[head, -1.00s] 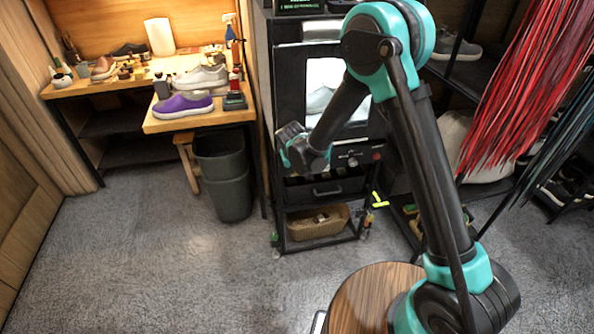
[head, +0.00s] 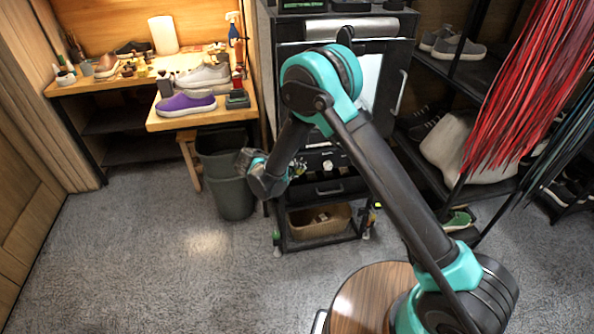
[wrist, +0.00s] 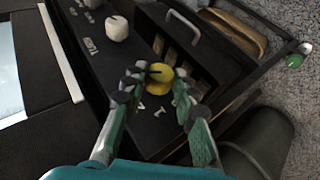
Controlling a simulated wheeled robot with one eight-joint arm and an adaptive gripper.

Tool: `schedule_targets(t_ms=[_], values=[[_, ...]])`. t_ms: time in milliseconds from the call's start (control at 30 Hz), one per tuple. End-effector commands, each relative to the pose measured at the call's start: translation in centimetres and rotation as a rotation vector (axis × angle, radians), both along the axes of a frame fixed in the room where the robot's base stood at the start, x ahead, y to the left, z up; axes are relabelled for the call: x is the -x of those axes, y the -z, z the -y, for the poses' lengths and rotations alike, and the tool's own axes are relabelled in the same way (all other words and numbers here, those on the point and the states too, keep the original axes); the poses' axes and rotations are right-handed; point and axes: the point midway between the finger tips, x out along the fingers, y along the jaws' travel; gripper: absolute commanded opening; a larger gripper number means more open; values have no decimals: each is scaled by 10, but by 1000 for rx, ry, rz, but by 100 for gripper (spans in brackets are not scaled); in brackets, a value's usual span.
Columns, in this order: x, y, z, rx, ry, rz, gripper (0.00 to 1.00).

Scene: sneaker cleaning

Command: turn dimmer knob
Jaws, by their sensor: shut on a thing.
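A round yellow knob (wrist: 159,77) sits on the dark front panel (wrist: 125,70) of the cabinet in the wrist view. The two fingers of my gripper (wrist: 157,84) are on either side of it, shut on it. A dark pointer mark crosses the knob's face. In the head view, my gripper (head: 296,169) reaches the left part of the panel, and my wrist largely hides the yellow knob there. The white knob (head: 328,165) shows to its right.
A drawer handle (head: 329,190) and a wicker basket (head: 319,222) are below the panel. A dark bin (head: 229,186) stands close on the left, under the workbench (head: 205,118) with shoes. Shoe racks are on the right. Floor in front is clear.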

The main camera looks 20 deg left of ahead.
Motion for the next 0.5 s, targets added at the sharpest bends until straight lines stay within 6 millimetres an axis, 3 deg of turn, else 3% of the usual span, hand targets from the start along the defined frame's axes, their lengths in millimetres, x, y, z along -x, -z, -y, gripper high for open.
schedule_targets(t_ms=[500], values=[[0, 1, -1, 42, -2, 27, 0]])
